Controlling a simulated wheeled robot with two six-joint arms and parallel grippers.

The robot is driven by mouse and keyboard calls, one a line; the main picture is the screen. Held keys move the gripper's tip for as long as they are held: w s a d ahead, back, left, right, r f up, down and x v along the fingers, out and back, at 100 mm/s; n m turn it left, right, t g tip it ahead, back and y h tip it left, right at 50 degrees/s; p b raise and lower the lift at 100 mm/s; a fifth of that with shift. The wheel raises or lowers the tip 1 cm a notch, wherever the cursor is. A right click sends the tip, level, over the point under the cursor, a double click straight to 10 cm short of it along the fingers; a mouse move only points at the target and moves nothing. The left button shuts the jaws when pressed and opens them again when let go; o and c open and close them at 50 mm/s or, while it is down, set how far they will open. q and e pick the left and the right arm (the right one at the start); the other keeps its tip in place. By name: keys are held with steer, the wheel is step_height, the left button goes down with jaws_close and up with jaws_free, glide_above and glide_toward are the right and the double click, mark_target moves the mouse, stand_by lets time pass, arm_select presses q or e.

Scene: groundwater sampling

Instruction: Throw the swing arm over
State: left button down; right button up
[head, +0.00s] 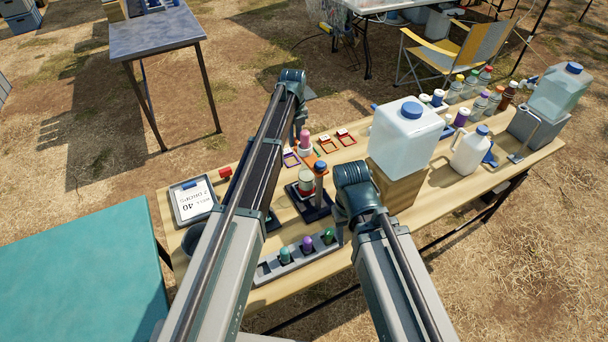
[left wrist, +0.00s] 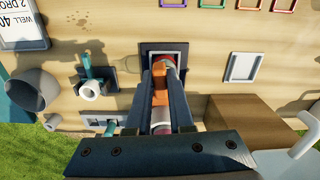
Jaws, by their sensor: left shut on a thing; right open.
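The orange swing arm (left wrist: 160,92) shows in the left wrist view between the two dark fingers of my left gripper (left wrist: 162,80), which is shut on it. A red and white part shows by the fingertips, over a dark square base (left wrist: 150,50). In the head view a short orange bar (head: 319,158) shows by a grey post with a blue top (head: 320,172), beside a red and white bottle (head: 306,182) on a dark base (head: 312,208). My left gripper's fingers cannot be made out there. My right gripper shows in neither view; only my right arm does.
A wooden block (head: 398,187) carrying a large water container (head: 404,140) stands right of the stand. A rack with coloured caps (head: 262,268) lies along the near edge. A sign board (head: 194,199) lies at the left. Several bottles crowd the table's right end.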

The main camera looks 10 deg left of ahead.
arm_select(q)
steer(key=shift+w+d+m, duration=0.3)
stand_by(0.4)
steer(key=shift+w+d, duration=0.1)
steer(key=shift+d, duration=0.05)
steer(key=c, duration=0.7)
jaws_free()
steer(key=shift+r, duration=0.15)
step_height(320, 180, up, 14)
steer(key=p, duration=1.4)
steer(key=shift+f, duration=0.2)
steer(key=shift+f, duration=0.1)
